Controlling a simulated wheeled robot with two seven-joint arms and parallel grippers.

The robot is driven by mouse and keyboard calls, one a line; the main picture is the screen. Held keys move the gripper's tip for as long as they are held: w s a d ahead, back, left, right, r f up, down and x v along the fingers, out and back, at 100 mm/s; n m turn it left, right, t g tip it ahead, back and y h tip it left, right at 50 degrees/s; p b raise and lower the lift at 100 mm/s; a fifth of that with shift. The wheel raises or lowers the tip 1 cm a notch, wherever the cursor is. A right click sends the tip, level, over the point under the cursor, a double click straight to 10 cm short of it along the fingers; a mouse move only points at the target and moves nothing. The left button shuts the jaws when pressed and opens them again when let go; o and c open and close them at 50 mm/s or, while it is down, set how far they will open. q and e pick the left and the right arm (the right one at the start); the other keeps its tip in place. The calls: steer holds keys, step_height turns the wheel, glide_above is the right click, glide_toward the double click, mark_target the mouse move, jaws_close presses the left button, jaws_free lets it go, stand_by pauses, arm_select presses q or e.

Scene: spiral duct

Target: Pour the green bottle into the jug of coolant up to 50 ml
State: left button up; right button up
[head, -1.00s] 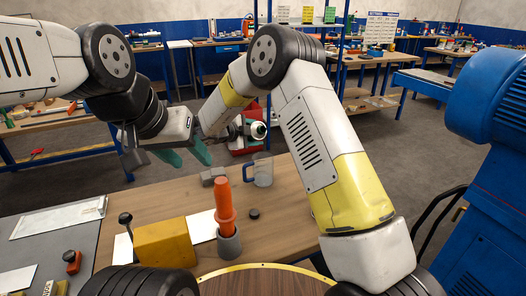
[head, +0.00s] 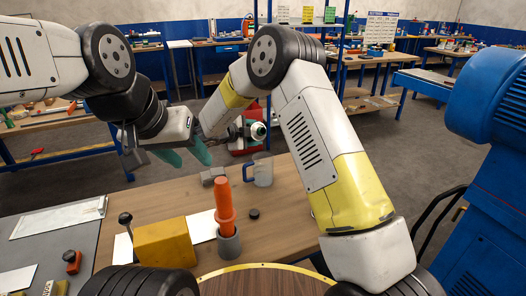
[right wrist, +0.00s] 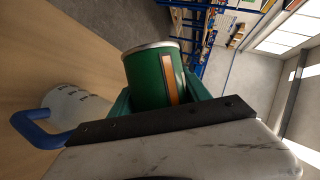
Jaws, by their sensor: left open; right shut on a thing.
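The green bottle (right wrist: 150,82) has a pale rim and an orange-brown stripe. My right gripper (right wrist: 162,88) is shut on it, with a green finger on each side. In the head view the bottle (head: 257,131) is held tilted in the air, its round pale end showing, above and behind the jug. The clear jug (head: 263,170) with a blue handle stands upright on the table; it also shows at the left in the right wrist view (right wrist: 75,103). Its liquid level cannot be read. My left gripper (head: 185,155) is open and empty, left of the jug.
On the wooden table (head: 285,225) are an orange-handled tool in a grey holder (head: 229,242), a yellow block (head: 165,243), a small grey block (head: 212,175) and a black knob (head: 254,213). A blue machine (head: 490,100) stands at the right. Table around the jug's right is clear.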

steer(key=shift+w+a+m+t, duration=0.15)
steer(key=shift+w+m+t, duration=0.05)
steer(key=shift+m+t, duration=0.35)
stand_by(2.1)
steer(key=shift+w+a+f+m+t+y+p, duration=0.1)
steer(key=shift+w+f+m+t+y+p, duration=0.15)
steer(key=shift+f+m+p, duration=0.35)
stand_by(2.1)
